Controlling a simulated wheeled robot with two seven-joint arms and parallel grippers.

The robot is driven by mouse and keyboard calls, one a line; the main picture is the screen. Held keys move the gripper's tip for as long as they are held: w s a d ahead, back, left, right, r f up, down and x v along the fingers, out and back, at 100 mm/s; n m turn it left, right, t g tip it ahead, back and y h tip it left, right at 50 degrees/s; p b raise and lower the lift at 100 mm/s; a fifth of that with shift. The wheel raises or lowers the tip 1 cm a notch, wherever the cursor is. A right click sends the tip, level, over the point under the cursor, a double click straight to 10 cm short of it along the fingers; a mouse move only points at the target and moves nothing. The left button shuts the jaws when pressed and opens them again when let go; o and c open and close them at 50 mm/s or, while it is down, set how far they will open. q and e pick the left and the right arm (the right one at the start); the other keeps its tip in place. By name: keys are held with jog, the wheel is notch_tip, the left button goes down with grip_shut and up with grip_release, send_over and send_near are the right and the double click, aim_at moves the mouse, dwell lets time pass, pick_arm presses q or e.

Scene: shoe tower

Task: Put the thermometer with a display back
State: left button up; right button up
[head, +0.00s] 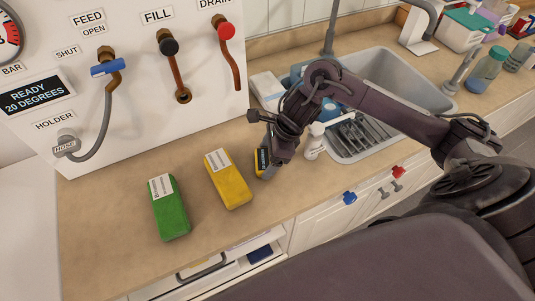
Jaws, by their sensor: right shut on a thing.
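A yellow device with a dark display face (261,162), which looks like the thermometer, is at the counter to the right of the yellow labelled block. My right gripper (270,151) comes down from above and is shut on it. The gripper hides much of the device, and I cannot tell whether it touches the counter. My left gripper is not in view.
A green labelled block (171,212) and a yellow labelled block (230,184) lie on the counter (110,210). The white panel (140,80) with taps, hose and a READY display stands behind. A sink (400,80) is at right. An open drawer (215,268) is below.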

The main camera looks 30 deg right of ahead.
jog(key=o, duration=1.1)
jog(key=shift+c, duration=0.2)
jog(key=v, duration=1.2)
jog(key=shift+s, duration=0.1)
